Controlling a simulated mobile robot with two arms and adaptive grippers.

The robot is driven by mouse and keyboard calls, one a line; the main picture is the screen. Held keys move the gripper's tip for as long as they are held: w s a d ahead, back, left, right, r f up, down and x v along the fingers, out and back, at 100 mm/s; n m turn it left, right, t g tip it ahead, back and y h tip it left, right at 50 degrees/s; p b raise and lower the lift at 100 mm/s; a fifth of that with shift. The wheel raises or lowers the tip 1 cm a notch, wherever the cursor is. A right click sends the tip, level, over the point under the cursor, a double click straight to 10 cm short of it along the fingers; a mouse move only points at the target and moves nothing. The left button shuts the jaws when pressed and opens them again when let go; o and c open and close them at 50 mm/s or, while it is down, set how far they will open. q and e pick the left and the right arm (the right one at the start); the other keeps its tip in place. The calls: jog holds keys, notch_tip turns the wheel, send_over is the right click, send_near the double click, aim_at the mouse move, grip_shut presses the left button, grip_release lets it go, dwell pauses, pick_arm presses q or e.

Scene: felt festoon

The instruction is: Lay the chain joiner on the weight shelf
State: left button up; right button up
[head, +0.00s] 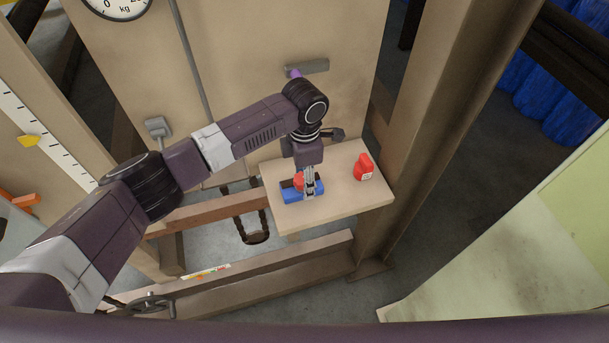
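The weight shelf (340,205) is a pale wooden board below the tall beige panel. My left gripper (309,192) points down over its left half. A small red piece (299,181) is at the fingers, above or in a low blue holder (291,196) with a dark part. I cannot tell whether the red piece is the chain joiner, nor whether the fingers grip it, as the gripper partly covers it. A red block (363,167) with a white label stands at the shelf's right side. My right gripper is not in view.
A beige post (415,130) rises close to the shelf's right edge. The panel (250,50) behind carries a dial (118,5) and a grey bracket (306,67). A dark chain or stirrup (254,237) hangs left of the shelf. The shelf's front middle is clear.

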pick_arm(q)
notch_tip(320, 180, up, 12)
jog(key=b, duration=0.2)
dwell(0.6)
